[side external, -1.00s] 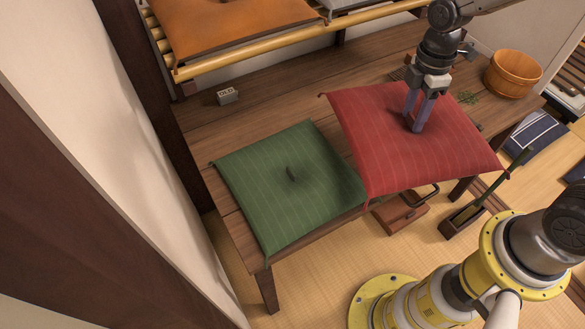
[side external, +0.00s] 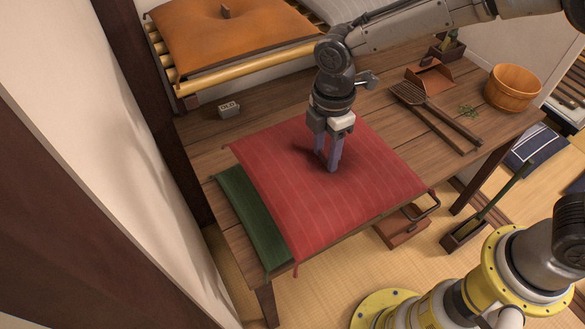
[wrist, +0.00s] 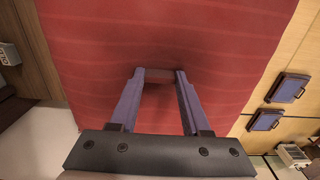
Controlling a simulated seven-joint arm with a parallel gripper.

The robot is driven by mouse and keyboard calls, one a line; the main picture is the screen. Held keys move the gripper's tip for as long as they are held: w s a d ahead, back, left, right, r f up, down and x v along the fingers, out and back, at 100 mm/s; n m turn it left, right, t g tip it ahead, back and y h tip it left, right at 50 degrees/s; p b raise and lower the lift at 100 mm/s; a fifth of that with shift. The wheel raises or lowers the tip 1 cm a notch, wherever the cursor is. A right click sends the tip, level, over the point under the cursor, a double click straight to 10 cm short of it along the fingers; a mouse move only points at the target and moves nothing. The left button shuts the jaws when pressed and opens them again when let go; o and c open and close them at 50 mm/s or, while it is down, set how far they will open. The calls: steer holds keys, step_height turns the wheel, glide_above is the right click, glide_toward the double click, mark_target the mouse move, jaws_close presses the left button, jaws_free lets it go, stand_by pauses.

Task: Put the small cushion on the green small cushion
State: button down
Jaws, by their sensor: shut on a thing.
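The red striped small cushion (side external: 365,185) hangs from my gripper (side external: 327,168), which is shut on the middle of its top. The green small cushion (side external: 250,222) lies on the wooden table, and only its left strip shows. The red cushion covers the rest of it in the side view, set off to the right. I cannot tell whether the two cushions touch. In the wrist view the red cushion (wrist: 165,30) fills most of the picture, with my gripper's fingers (wrist: 160,75) at its middle.
On the wooden table (side external: 200,150) stand a small grey block (side external: 229,109), a brown scoop-like tool (side external: 440,115) and a wooden tub (side external: 513,87). An orange cushion (side external: 230,40) lies on a bamboo rack behind.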

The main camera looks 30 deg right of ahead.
mark_target(292, 140)
steer(key=w+a+f, duration=0.1)
steer(key=w+f, duration=0.1)
steer(key=w+a+f, duration=0.1)
steer(key=w+f, duration=0.1)
steer(key=w+a+f, duration=0.1)
steer(key=w+f, duration=0.1)
steer(key=shift+w+a+f, duration=0.1)
steer(key=shift+a+f, duration=0.15)
steer(key=shift+a, duration=0.05)
steer(key=shift+w+a+f, duration=0.1)
steer(key=shift+w+f, duration=0.05)
steer(key=shift+f, duration=1.6)
steer(key=shift+f, duration=0.1)
steer(key=shift+c, duration=1.8)
jaws_free()
step_height(292, 140, up, 12)
steer(key=shift+r, duration=0.1)
